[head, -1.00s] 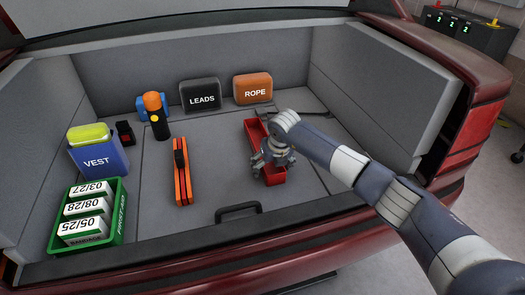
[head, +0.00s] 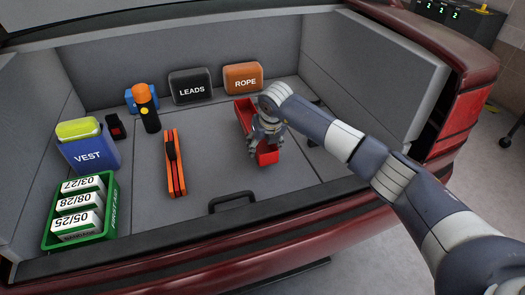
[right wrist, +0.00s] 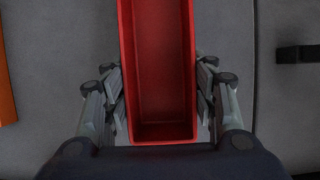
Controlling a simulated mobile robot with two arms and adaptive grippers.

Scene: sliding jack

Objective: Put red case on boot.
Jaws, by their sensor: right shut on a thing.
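The red case (head: 268,157) is a long, narrow, open-topped tray at the right of the boot (head: 205,185). My right gripper (head: 266,132) is shut on it, with a finger on each long side. In the right wrist view the case (right wrist: 160,75) lies between the fingers (right wrist: 162,100) and looks empty inside. I cannot tell whether its underside touches the boot floor. My left gripper is not in view.
A rope case (head: 243,78) and a leads case (head: 191,87) stand at the back. Orange folded bars (head: 175,165), a torch (head: 147,108), a vest box (head: 90,153) and a green first-aid crate (head: 108,215) are to the left. A black handle (head: 232,199) is at the front.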

